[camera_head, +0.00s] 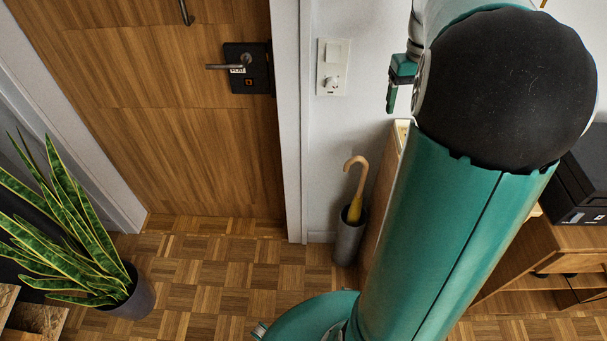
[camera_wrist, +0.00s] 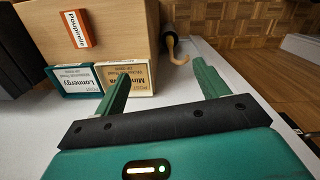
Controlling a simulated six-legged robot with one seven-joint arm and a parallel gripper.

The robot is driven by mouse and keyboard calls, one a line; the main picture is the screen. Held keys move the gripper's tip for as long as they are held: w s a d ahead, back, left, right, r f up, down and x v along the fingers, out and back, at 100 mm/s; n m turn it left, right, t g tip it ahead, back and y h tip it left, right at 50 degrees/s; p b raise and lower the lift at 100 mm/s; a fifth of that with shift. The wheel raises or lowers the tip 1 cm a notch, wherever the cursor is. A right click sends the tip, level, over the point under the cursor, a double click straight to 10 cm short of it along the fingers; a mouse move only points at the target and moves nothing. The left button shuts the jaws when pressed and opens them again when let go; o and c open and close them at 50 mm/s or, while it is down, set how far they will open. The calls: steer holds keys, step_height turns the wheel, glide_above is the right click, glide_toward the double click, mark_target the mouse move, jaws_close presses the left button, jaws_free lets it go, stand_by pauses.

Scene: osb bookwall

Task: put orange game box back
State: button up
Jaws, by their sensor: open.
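A small orange box (camera_wrist: 77,29) with a white label lies on a light wooden surface (camera_wrist: 125,25) at the upper left of the wrist view. A teal-and-white box (camera_wrist: 75,80) and a cream box (camera_wrist: 131,76) stand side by side at that surface's near edge. My gripper (camera_wrist: 162,80) is open, with nothing between its fingers. Its left finger overlaps the cream box in the picture; I cannot tell whether they touch. The orange box is up and left of the fingers, apart from them. I cannot make out the orange box in the head view.
An umbrella stand (camera_head: 349,238) with a curved-handled umbrella (camera_head: 356,180) stands beside the wooden furniture. A door (camera_head: 180,120) is at the left, with a potted plant (camera_head: 128,297) before it. A black device (camera_head: 582,180) sits at the right. My arm hides much of the furniture.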

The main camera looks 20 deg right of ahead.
steer(key=s+a+r+n+t, duration=0.1)
steer(key=s+a+t, duration=0.1)
steer(key=a, duration=1)
steer(key=s+a+r+n+t, duration=0.1)
steer(key=s+a+t, duration=0.1)
steer(key=a, duration=1)
steer(key=shift+s+r+n+t, duration=0.3)
steer(key=shift+s+r, duration=0.1)
steer(key=shift+s, duration=0.25)
steer(key=shift+o, duration=0.5)
steer(key=s+a+f+n+t, duration=0.1)
steer(key=s+a+f, duration=0.1)
steer(key=s+a, duration=0.3)
steer(key=shift+a+f+t, duration=0.15)
steer(key=shift+a+t, duration=0.15)
steer(key=shift+a, duration=0.6)
steer(key=shift+w, duration=0.1)
steer(key=shift+d, duration=0.1)
